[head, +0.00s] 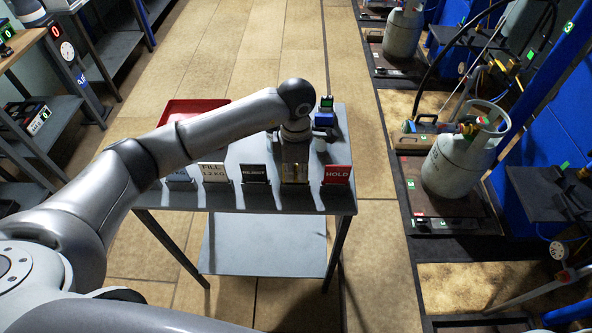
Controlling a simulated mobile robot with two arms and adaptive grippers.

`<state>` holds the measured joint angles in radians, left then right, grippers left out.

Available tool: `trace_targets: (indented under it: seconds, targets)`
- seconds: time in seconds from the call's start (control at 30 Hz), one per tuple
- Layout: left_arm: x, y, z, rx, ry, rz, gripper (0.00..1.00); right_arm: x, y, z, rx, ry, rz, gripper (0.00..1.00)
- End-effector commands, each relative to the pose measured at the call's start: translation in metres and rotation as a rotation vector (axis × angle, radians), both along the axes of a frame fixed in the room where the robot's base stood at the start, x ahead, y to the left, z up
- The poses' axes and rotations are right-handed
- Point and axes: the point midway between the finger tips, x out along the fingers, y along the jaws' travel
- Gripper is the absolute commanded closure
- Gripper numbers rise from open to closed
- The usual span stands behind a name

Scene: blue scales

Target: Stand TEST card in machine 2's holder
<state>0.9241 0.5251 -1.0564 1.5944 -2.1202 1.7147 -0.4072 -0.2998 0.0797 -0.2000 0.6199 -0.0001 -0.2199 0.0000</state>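My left gripper (295,172) points down over the row of cards at the front of the grey table (230,195). It is at the slot between the black card (255,173) and the red HOLD card (337,174). A tan or yellowish surface shows between its fingers, but I cannot tell whether they are closed on a card. No card reads clearly as TEST. A FILL card (213,171) and a blue card (179,180), partly covered by my arm, stand to the left. I cannot make out machine 2's holder. My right gripper is not in view.
A red tray (190,108) and a small blue device (324,119) lie farther back on the table. Gas cylinders (462,160) stand on platforms at the right, by blue posts, one marked 3 (569,27). Shelving (30,140) stands at the left. A floor aisle (270,40) is clear beyond.

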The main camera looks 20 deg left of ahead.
Motion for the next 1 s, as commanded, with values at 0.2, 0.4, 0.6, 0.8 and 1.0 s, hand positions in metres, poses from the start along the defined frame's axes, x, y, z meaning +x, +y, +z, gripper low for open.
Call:
trace_targets:
  seconds: [0.2, 0.4, 0.6, 0.8, 1.0]
  targets:
    - [0.000, 0.000, 0.000, 0.000, -0.001, 0.000, 0.90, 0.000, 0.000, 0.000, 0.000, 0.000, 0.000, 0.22]
    - [0.000, 0.000, 0.000, 0.000, -0.001, 0.000, 0.70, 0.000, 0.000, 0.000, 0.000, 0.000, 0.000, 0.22]
    - [0.000, 0.000, 0.000, 0.000, 0.000, 0.000, 0.70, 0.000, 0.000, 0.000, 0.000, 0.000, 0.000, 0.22]
    - [0.001, 0.000, 0.011, -0.001, -0.003, 0.001, 0.70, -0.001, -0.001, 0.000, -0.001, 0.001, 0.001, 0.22]
    - [0.002, 0.000, 0.050, -0.001, -0.007, 0.001, 0.70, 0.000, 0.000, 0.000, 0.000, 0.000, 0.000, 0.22]
